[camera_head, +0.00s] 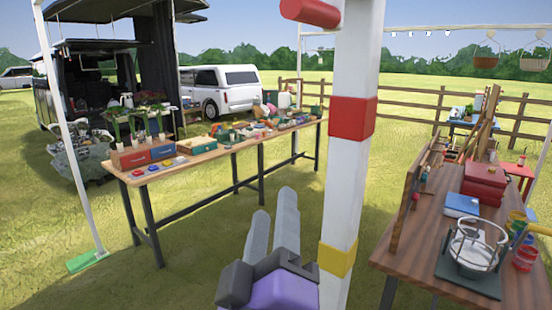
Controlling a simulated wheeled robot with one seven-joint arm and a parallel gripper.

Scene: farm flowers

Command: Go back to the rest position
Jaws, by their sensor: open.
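My gripper (271,225) shows at the bottom middle, with a purple body and two grey fingers pointing up and away. The fingers are apart and nothing shows between them. It hangs over the grass, short of the long wooden table (180,163) and left of the white post. It touches no object that I can see.
A white post (350,190) with red and yellow bands stands close by on the right. A brown table (420,255) at the right holds a pot (478,248) and a red box (484,181). Many small items cover the long table. Grass (200,250) lies open between the tables.

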